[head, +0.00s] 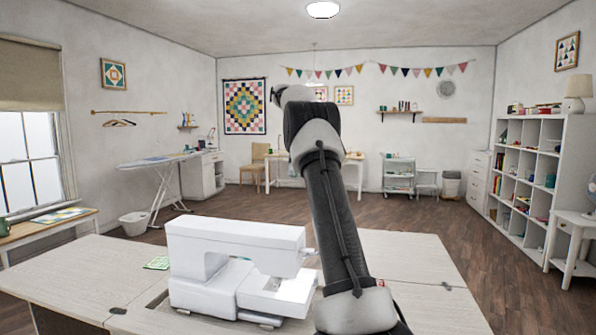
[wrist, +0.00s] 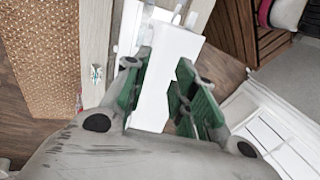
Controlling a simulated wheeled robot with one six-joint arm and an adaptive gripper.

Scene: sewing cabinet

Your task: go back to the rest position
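My gripper (wrist: 166,62) shows in the wrist view with its two green-padded fingers spread apart. A plain white surface shows between and beyond them; I cannot tell what it belongs to, and no clear hold on it shows. In the head view my arm rises in front of the table and bends at the top; the gripper itself is hidden there. The white sewing machine (head: 235,250) stands upright on the pale cabinet top (head: 75,270), left of my arm and apart from the raised part of it.
A small green patterned item (head: 157,263) lies left of the machine. An ironing board (head: 158,162) stands at the back left, white cubby shelves (head: 530,165) at the right. The wooden floor (head: 440,218) behind the cabinet is largely clear. A woven brown surface (wrist: 45,60) shows in the wrist view.

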